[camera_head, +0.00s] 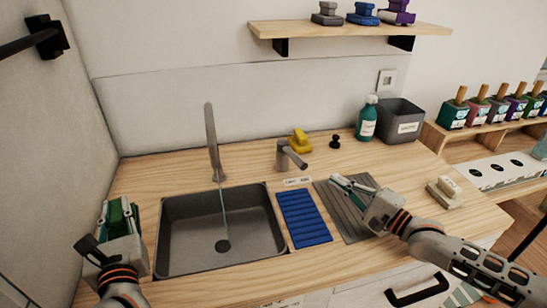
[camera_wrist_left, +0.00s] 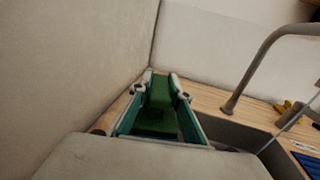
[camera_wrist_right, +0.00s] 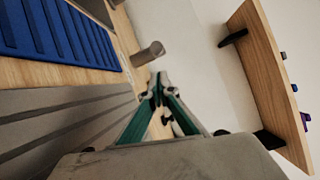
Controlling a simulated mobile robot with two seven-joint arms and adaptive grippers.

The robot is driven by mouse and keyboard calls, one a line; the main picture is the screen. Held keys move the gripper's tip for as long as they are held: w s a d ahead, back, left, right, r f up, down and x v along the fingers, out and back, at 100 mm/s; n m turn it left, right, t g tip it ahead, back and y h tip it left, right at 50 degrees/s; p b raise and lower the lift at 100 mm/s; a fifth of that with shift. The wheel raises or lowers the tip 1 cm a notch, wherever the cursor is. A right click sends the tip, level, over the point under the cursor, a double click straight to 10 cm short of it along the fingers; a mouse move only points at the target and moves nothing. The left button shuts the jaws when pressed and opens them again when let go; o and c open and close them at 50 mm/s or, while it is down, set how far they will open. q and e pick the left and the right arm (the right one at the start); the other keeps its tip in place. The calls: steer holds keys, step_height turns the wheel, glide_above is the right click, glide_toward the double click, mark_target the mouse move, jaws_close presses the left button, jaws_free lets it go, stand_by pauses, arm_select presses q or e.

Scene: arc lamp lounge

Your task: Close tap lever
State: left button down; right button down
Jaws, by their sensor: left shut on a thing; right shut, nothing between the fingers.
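The tap's grey spout (camera_head: 213,140) rises behind the sink, and a thin stream of water (camera_head: 224,215) falls from it. The grey tap lever (camera_head: 293,156) stands on a short post to the right of the spout, its handle slanting forward and right. It also shows in the right wrist view (camera_wrist_right: 148,53), just beyond the fingertips. My right gripper (camera_head: 335,181) is shut and empty, right of and nearer than the lever, apparently apart from it. My left gripper (camera_head: 119,206) is shut on a green block-like thing (camera_wrist_left: 157,112) at the counter's left side.
The dark sink (camera_head: 185,262) is in the middle. A blue ribbed mat (camera_head: 303,218) and grey ribbed mat (camera_head: 345,208) lie right of it. A yellow object (camera_head: 299,140), black knob (camera_head: 335,142), green bottle (camera_head: 367,120) and grey bin (camera_head: 400,118) stand behind. A shelf (camera_head: 345,30) hangs above.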

mark_target(292, 155)
arm_select(q)
steer(key=shift+w+a, duration=0.1)
steer(key=shift+w, duration=0.05)
arm_select(e)
steer(key=shift+w+a, duration=0.3)
steer(key=shift+w, duration=0.05)
steer(key=x, duration=0.9)
steer(key=shift+w+a, duration=0.15)
